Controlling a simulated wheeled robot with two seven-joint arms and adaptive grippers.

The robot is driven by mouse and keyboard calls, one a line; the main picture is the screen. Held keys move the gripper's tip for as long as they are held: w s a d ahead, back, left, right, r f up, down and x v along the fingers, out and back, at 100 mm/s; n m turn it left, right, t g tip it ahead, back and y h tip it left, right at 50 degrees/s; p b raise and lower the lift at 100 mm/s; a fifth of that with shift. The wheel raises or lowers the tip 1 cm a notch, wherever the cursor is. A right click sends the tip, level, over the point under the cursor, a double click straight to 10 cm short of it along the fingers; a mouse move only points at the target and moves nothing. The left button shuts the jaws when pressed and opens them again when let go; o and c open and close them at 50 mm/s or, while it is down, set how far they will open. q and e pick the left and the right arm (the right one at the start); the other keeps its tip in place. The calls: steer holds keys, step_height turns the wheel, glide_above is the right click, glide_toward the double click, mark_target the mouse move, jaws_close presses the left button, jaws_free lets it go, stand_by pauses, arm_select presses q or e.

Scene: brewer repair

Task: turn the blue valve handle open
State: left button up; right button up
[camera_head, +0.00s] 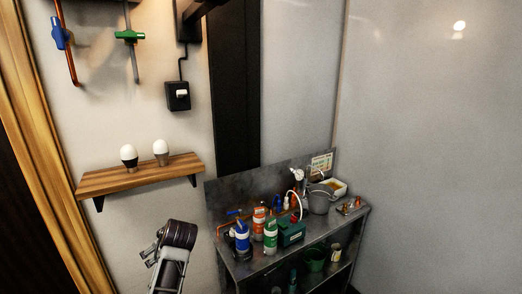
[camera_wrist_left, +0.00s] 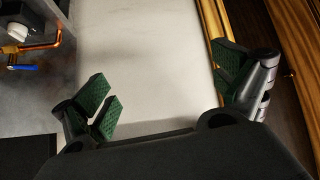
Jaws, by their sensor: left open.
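The small blue valve handle (camera_head: 235,211) sits on a copper pipe at the left back of the metal bench. In the left wrist view the blue handle (camera_wrist_left: 22,67) shows at the far left, below the copper pipe (camera_wrist_left: 40,45). My left gripper (camera_wrist_left: 166,84) is open and empty, its green-padded fingers wide apart with pale wall between them. The handle lies outside the fingers, to their left and apart from them. In the head view my left arm rises from the bottom, left of the bench; its fingers cannot be made out. My right gripper is not in view.
The metal bench (camera_head: 255,266) holds blue, orange and green containers (camera_head: 270,236), a green box (camera_head: 291,232) and a grey pot (camera_head: 319,200). A wooden shelf (camera_head: 140,177) with two white-topped objects juts from the wall.

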arm_select(q)
steer(key=s+d+f+m+g+h, duration=0.1)
steer(key=s+d+f+m+h, duration=0.25)
steer(key=s, duration=0.65)
steer(key=s+d+f+m+g+h, duration=0.1)
steer(key=s+d+f+m, duration=0.2)
steer(key=s+f+m, duration=0.45)
steer(key=s+d+f+m+g+h, duration=0.1)
steer(key=s+d+f+h, duration=0.2)
steer(key=s, duration=0.8)
steer(key=s+f+g+b, duration=0.1)
steer(key=s+f+b, duration=0.15)
steer(key=f, duration=3.35)
steer(key=s+a+f, duration=0.2)
steer(key=s+f, duration=0.8)
steer(key=s, duration=0.1)
steer(key=s+a+f+g+b, duration=0.1)
steer(key=s+a+f, duration=0.1)
steer(key=s+f, duration=0.9)
steer(key=shift+s+a+f+m+y+b, duration=0.15)
steer(key=shift+s+f+m+y+b, duration=0.15)
steer(key=shift+s+m+y, duration=0.15)
